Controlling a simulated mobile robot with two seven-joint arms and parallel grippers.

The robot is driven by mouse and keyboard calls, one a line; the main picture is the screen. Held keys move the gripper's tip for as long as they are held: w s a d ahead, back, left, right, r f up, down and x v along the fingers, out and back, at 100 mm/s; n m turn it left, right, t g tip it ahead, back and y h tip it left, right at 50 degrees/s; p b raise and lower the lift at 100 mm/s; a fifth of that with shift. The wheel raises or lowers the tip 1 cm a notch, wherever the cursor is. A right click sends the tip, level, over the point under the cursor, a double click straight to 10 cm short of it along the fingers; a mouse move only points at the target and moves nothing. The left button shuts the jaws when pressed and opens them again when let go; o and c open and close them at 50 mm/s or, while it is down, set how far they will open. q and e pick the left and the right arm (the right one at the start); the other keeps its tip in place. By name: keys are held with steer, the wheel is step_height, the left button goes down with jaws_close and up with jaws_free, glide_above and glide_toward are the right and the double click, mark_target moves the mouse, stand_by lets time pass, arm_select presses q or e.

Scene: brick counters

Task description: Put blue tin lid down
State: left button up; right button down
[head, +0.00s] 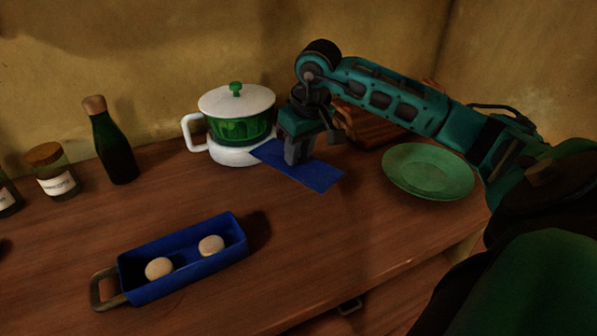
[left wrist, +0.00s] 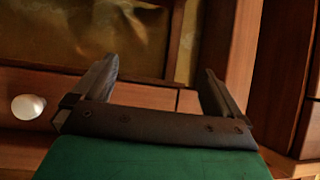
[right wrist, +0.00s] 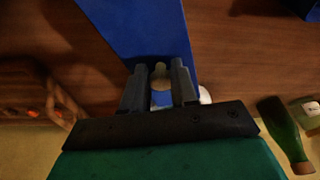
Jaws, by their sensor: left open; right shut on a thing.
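The blue tin lid (head: 318,176) is a flat rectangular plate at the back of the counter, in front of the white and green pot. My right gripper (head: 299,160) is shut on it from above. In the right wrist view the lid (right wrist: 140,35) runs out past the right gripper's fingers (right wrist: 160,88). Whether the lid touches the counter I cannot tell. The open blue tin (head: 190,262) stands at the front left with two pale round pieces inside. My left gripper (left wrist: 155,90) is open and empty, facing wooden drawers in the left wrist view.
The lidded pot (head: 238,122) stands close behind the lid. A green plate (head: 428,172) is to the right, with a wooden rack (head: 372,128) behind. A green bottle (head: 114,145) and a jar (head: 52,172) stand at left. The counter between tin and lid is clear.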

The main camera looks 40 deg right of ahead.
mark_target(300, 166)
steer(key=shift+s+x, duration=0.2)
steer(key=shift+x, duration=0.6)
steer(key=shift+s+x, duration=0.2)
steer(key=shift+x, duration=0.6)
steer(key=shift+s+x, duration=0.15)
steer(key=shift+x, duration=0.65)
steer(key=shift+f, duration=0.2)
steer(key=shift+f+b, duration=0.15)
steer(key=shift+b, duration=0.3)
steer(key=c, duration=0.9)
jaws_free()
steer(key=shift+o, duration=0.2)
steer(key=p+v, duration=0.1)
steer(key=v, duration=1.1)
steer(key=shift+r+p, duration=0.2)
steer(key=shift+p, duration=0.1)
steer(key=shift+s, duration=0.1)
